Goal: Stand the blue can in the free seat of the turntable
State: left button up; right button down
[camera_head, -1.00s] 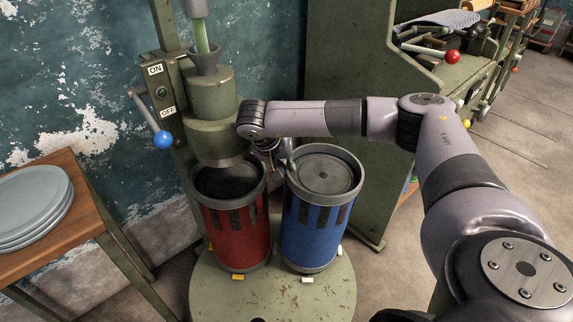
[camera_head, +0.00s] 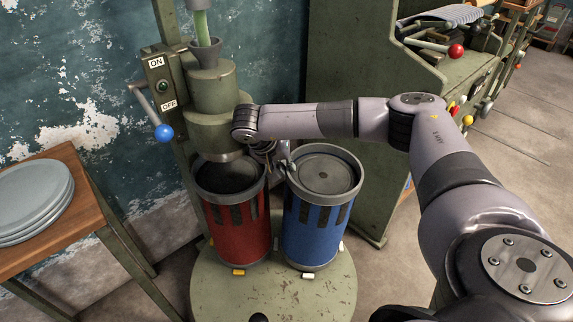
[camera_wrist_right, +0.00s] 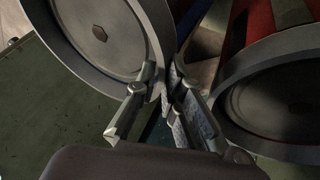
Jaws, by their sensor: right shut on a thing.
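The blue can (camera_head: 318,225) is upright over the right part of the green turntable (camera_head: 215,290), just right of the red can (camera_head: 238,225). Its base is at or very near the turntable top; I cannot tell if it touches. The seat under the blue can is hidden. My left gripper is not in view.
A green press (camera_head: 212,125) with a funnel and a blue-knobbed lever (camera_head: 163,131) stands over the red can. A wooden table with grey plates (camera_head: 35,200) is at the left. A green cabinet (camera_head: 350,80) stands behind the blue can. The turntable's front is mostly clear.

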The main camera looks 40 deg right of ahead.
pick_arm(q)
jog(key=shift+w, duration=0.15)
pick_arm(e)
jog(key=shift+r, duration=0.15)
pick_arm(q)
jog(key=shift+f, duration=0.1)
pick_arm(e)
jog(key=shift+f, duration=0.2)
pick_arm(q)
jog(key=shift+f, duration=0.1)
pick_arm(e)
jog(key=shift+s, duration=0.1)
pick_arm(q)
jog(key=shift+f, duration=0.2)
pick_arm(e)
jog(key=shift+f+h, duration=0.15)
jog(key=shift+h, duration=0.15)
jog(key=c, duration=1.6)
grip_release()
jog(key=shift+s+a, duration=0.1)
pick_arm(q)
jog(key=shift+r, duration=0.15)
